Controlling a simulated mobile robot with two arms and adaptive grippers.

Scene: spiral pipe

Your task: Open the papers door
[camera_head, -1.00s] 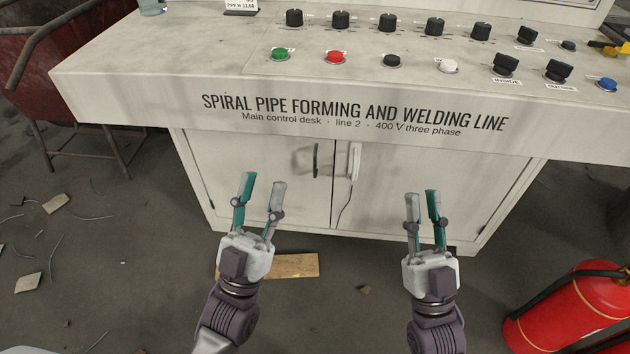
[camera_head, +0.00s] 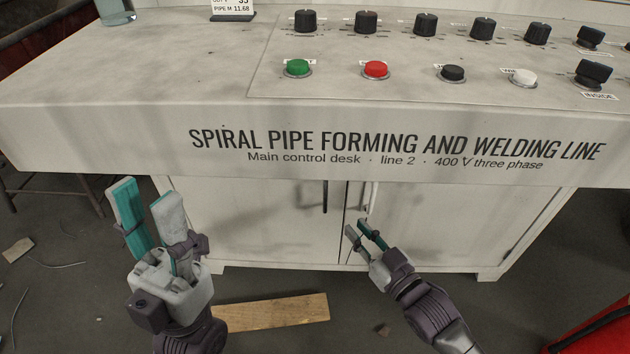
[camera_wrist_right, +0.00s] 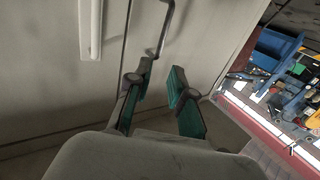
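Two pale cabinet doors sit under the control desk, the left door (camera_head: 250,225) and the right door (camera_head: 455,225). No label shows which is the papers door. The left door has a dark upright handle (camera_head: 325,197), the right door a white one (camera_head: 373,195). The wrist view shows the white handle (camera_wrist_right: 91,28) and a dark bent bar handle (camera_wrist_right: 165,30). My right gripper (camera_head: 358,228) is open and empty, close below the white handle in the head view; I see no grasp. My left gripper (camera_head: 145,193) is open and empty before the desk's left side.
The control desk (camera_head: 100,145) overhangs the doors, with several knobs and buttons on top. A wooden plank (camera_head: 270,312) lies on the floor before the cabinet. A red fire extinguisher (camera_head: 605,330) stands at the lower right. The wrist view shows a blue machine (camera_wrist_right: 275,50) off to the right.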

